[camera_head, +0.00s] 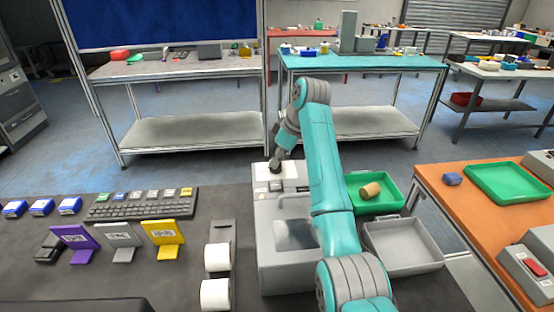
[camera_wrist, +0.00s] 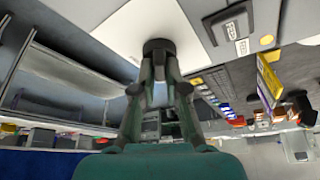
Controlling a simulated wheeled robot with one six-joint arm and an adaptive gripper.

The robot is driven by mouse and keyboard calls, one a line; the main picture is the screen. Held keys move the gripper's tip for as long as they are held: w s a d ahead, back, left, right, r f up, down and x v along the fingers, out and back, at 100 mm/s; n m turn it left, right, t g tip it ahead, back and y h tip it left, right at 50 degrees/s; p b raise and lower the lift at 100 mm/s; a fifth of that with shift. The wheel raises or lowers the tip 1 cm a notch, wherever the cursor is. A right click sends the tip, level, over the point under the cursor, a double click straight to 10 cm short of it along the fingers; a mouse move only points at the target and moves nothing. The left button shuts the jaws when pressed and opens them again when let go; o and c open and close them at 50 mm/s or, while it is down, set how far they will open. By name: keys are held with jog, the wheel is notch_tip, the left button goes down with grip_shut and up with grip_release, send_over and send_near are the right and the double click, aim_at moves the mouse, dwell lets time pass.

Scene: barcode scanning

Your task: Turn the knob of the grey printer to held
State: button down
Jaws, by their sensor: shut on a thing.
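The grey printer (camera_head: 275,262) stands on the dark table in the head view, with a pale panel on its top far part. My gripper (camera_head: 274,164) points down at this panel, and my teal arm hides part of the printer. In the wrist view a round dark knob (camera_wrist: 158,45) stands on the pale surface. The fingers of my gripper (camera_wrist: 159,62) are shut on the knob. Small labels (camera_wrist: 238,31) lie to the right of the knob on the panel. The knob's pointer and its setting cannot be made out.
A green tray (camera_head: 391,203) holding a tan cylinder (camera_head: 370,190) and a grey tray (camera_head: 405,262) lie right of the printer. White rolls (camera_head: 216,257), a keyboard (camera_head: 140,204) and coloured card stands (camera_head: 163,234) are to its left. An orange table (camera_head: 450,200) stands at the right.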

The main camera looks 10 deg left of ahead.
jog(key=n+g, duration=0.2)
jog(key=n, duration=0.4)
jog(key=shift+w, duration=0.1)
jog(key=shift+n, duration=0.3)
dwell(0.3)
jog(key=c, duration=1.2)
grip_release()
jog(key=shift+g, duration=0.3)
jog(key=shift+r, duration=0.1)
jog(key=shift+w+d+r, duration=0.1)
jog(key=shift+d+r, duration=0.05)
jog(key=shift+r, duration=0.15)
jog(key=v, duration=0.2)
jog(key=shift+w+d+r, duration=0.1)
jog(key=shift+d+r, duration=0.15)
jog(key=w+d, duration=0.1)
jog(key=d, duration=0.2)
jog(key=w+d, duration=0.1)
jog(key=d, duration=0.3)
jog(key=w+d, duration=0.1)
jog(key=d, duration=0.3)
jog(key=shift+w+f, duration=0.15)
jog(key=shift+d, duration=0.1)
